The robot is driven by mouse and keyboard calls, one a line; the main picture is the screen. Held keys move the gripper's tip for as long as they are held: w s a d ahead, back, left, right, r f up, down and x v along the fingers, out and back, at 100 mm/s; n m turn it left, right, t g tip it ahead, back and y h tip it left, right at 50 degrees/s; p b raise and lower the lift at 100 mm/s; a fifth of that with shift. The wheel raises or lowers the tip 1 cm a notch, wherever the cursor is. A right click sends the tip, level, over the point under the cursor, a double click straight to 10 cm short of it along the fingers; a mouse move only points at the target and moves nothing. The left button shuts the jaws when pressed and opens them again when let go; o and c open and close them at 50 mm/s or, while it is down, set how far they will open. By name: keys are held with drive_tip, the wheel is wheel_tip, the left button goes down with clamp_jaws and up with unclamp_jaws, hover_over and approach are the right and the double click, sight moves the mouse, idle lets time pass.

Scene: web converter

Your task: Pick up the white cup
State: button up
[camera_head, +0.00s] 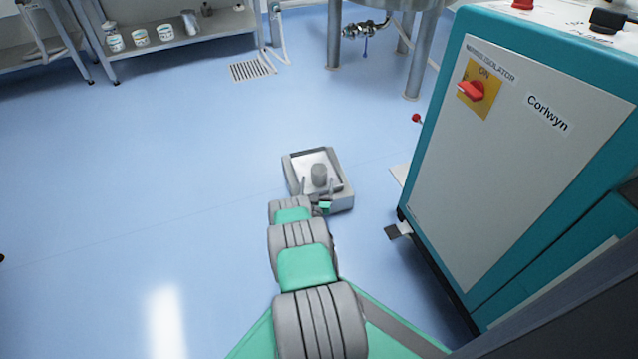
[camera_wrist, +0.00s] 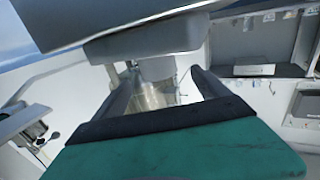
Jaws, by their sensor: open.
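My gripper (camera_head: 317,187) is open, with its two dark fingers apart; they also show in the wrist view (camera_wrist: 155,78). In the wrist view, a shiny metal vessel (camera_wrist: 150,95) shows in the gap between the fingers, partly hidden by my own parts. No contact with the fingers can be made out. Small white tubs (camera_head: 139,37) stand on a shelf at the far upper left.
A grey box with a pale recessed top (camera_head: 293,176) lies around my gripper. A large teal and white cabinet (camera_head: 540,150) with a red switch stands close on the right. A metal vessel on legs (camera_head: 334,40) stands behind. The blue floor at left is clear.

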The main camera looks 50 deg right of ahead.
sight(318, 176)
drive_tip(key=b+x, duration=0.3)
drive_tip(key=x, duration=0.2)
drive_tip(key=shift+s+d+b, duration=0.1)
drive_tip(key=shift+d+b, duration=0.05)
drive_tip(key=shift+b, duration=0.15)
drive_tip(key=shift+d+r, duration=0.1)
drive_tip(key=c, duration=1.4)
drive_tip(key=shift+r, duration=0.1)
drive_tip(key=shift+c, duration=0.2)
